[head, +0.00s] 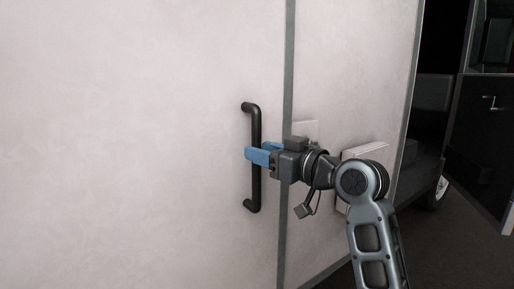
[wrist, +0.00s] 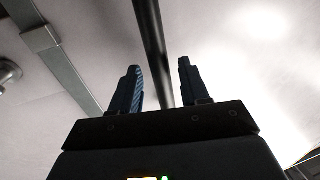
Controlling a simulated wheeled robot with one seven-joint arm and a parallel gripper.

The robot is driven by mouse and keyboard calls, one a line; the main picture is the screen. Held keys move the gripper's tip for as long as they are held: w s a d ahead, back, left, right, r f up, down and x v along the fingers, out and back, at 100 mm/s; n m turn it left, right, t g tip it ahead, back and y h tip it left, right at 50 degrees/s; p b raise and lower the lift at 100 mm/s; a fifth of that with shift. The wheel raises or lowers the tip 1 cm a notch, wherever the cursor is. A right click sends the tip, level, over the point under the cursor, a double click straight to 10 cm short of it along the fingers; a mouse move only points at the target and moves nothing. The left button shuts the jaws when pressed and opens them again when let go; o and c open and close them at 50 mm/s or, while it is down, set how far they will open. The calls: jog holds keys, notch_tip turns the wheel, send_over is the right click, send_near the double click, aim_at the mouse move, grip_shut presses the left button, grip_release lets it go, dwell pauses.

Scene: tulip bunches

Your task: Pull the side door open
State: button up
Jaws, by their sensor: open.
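The side door (head: 140,140) is a wide pale panel. It looks shut, flush along a grey vertical seam at its right edge. A black upright bar handle (head: 256,125) stands out from it near that seam. My gripper (head: 257,155) reaches in from the right with blue fingers at the handle's middle, one finger crossing in front of the bar. In the wrist view, the dark handle (wrist: 150,40) runs between the two fingers of my gripper (wrist: 160,80), with a gap on each side. The fingers are apart and not closed on it.
Right of the seam, a pale wall carries a small plate (head: 306,129) and a white box (head: 366,151), partly behind my arm. Farther right are a dark opening, a wheel (head: 440,188) and an open dark door (head: 488,140). The dark floor (head: 440,250) there looks clear.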

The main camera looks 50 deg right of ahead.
jog(key=shift+w, duration=1.25)
grip_shut()
